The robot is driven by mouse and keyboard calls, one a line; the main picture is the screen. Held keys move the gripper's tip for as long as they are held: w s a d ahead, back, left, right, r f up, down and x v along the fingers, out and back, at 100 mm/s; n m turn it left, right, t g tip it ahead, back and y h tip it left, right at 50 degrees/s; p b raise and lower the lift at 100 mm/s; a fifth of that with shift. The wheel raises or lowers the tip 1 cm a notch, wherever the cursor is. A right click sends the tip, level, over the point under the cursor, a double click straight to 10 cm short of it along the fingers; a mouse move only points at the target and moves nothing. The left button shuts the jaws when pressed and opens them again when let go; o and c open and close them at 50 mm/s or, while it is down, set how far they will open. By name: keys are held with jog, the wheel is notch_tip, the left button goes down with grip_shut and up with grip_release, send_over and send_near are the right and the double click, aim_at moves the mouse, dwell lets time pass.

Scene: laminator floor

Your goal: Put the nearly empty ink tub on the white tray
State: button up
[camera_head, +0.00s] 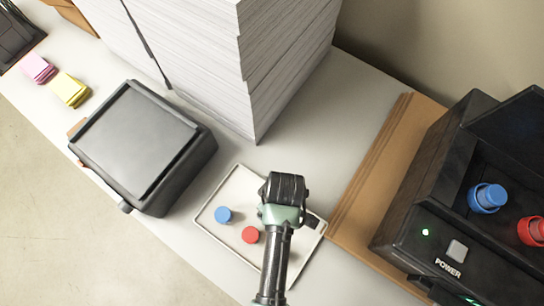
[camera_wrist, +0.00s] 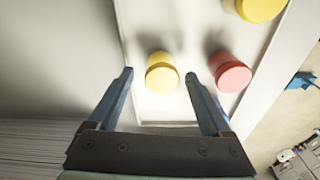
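The white tray (camera_head: 208,203) lies on the table in the head view. A blue tub (camera_head: 223,215) and a red tub (camera_head: 250,234) stand on it. In the wrist view, a yellow tub (camera_wrist: 162,74) stands beyond my open gripper (camera_wrist: 159,77), lined up between its fingertips, with gaps on both sides. A red tub (camera_wrist: 232,75) is right of the fingers, and another yellow tub (camera_wrist: 258,8) is at the top edge. Both yellow tubs are hidden behind my arm in the head view. I cannot tell how full any tub is.
A tall paper stack (camera_head: 215,60) stands behind the tray. A dark box-shaped machine (camera_head: 140,145) is left. Cardboard (camera_head: 385,165) and a black machine (camera_head: 425,185) holding a blue tub (camera_head: 487,197) and a red tub (camera_head: 532,230) are right. Pink (camera_head: 38,68) and yellow pads (camera_head: 71,89) lie far left.

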notch_tip(320, 180, up, 12)
jog(key=s+d, duration=0.1)
dwell(0.7)
dwell(0.5)
